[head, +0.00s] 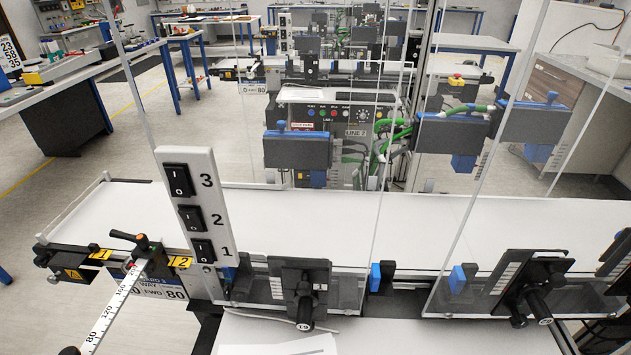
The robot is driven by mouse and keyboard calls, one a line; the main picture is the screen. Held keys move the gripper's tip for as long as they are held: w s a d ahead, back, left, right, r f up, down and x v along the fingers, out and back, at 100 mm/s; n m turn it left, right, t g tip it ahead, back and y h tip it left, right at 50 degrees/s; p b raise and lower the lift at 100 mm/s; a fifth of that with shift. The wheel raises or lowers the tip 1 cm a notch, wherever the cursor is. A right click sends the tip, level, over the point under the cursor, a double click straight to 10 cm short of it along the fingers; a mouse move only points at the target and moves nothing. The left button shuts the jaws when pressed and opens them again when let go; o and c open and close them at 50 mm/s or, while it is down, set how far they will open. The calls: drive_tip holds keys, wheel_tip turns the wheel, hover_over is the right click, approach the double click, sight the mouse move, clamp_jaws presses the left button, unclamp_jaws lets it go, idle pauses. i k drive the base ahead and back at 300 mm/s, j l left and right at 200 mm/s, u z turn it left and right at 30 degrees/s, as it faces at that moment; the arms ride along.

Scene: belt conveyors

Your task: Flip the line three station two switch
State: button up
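A white upright switch panel (230,225) stands at the left of the nearest conveyor. It carries three black rocker switches beside the printed numbers 3, 2 and 1 from top to bottom. The middle switch (192,218) is beside the 2, between the top switch (179,180) and the bottom switch (203,251). Each rocker shows white markings; I cannot tell which side is pressed in. A yellow tag (181,262) reading 2 is just below left of the panel. No line three label is readable. My gripper is not in view.
The nearest conveyor belt (330,205) is empty, with clear upright panes along it. Black clamps (303,285) with knobs line its front. A ruler arm (110,310) juts out lower left. Behind stands a control box (330,118) labelled line 2. Open floor (110,155) lies left.

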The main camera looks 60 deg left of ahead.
sight(192, 220)
drive_tip(key=u, duration=1.65)
